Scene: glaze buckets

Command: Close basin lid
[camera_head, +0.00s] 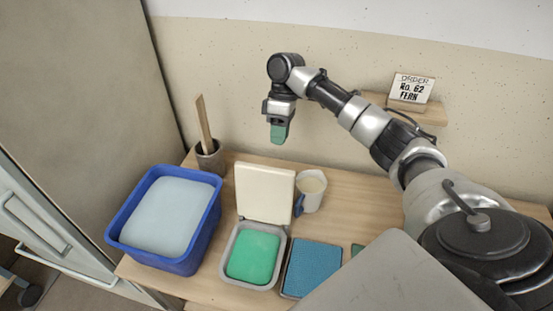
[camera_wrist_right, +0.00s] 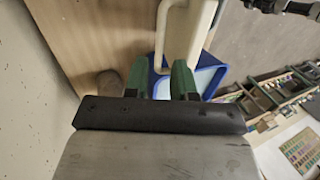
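The grey basin (camera_head: 229,270) holds green glaze (camera_head: 253,256) and stands on the table. Its cream lid (camera_head: 264,192) stands open, roughly upright at the basin's back edge. In the right wrist view the pale lid (camera_wrist_right: 202,28) shows near the top, with a loop-like handle on it. My right gripper (camera_head: 279,134) is above and behind the lid, apart from it in the head view. The wrist view shows its two green fingers (camera_wrist_right: 160,82) spread with nothing between them. My left gripper is not seen.
A blue tub (camera_head: 191,262) stands left of the basin. A brush pot (camera_head: 210,159) is at the back, and a cream-filled mug (camera_head: 313,189) is close right of the lid. A blue textured tray (camera_head: 313,269) lies right of the basin. An order card (camera_head: 411,88) sits on a wall shelf.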

